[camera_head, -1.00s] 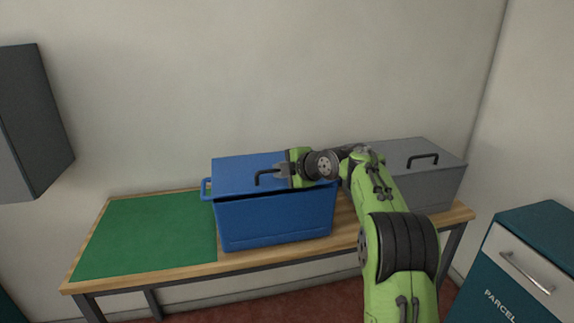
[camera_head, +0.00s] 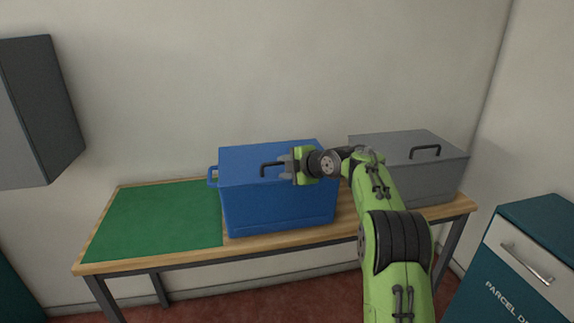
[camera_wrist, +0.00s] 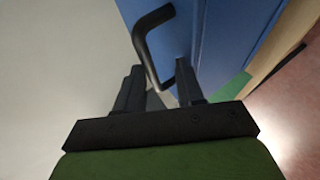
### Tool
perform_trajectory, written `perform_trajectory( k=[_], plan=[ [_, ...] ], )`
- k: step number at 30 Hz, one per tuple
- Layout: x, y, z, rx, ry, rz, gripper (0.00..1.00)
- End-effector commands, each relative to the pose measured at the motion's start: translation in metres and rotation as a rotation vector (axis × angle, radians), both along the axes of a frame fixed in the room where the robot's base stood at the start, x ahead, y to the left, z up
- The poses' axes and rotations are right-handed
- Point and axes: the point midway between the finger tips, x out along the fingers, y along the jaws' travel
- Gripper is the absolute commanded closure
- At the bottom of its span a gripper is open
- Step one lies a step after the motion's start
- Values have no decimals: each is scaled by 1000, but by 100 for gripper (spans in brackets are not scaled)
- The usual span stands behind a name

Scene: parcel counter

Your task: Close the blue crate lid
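The blue crate (camera_head: 280,205) stands on the table in the head view. Its lid (camera_head: 245,158) lies down over the top, and no dark gap shows along the front edge. A black bar handle (camera_head: 263,169) sits on the lid; it also shows in the wrist view (camera_wrist: 146,45). My gripper (camera_head: 284,165) is at the right part of the handle. In the wrist view its two fingers (camera_wrist: 160,90) stand apart, with the handle bar between them and space beside it. Part of the lid is hidden behind my gripper.
A grey crate (camera_head: 430,180) with a closed lid and black handle stands to the right, partly behind my arm. A green mat (camera_head: 160,220) covers the table's left part and is clear. A teal cabinet (camera_head: 535,250) stands at front right.

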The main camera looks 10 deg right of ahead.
Motion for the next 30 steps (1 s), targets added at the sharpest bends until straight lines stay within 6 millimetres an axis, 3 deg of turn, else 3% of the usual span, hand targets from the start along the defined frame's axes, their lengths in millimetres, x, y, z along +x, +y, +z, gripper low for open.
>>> perform_trajectory(
  k=[1,7,21,30],
  plan=[
    [-1,-1,-13,-1,30,-1,61],
    [-14,-9,-4,-2,27,-3,61],
    [-114,-54,61,0,2,-5,61],
    [-132,-61,71,0,-1,0,61]
  ],
)
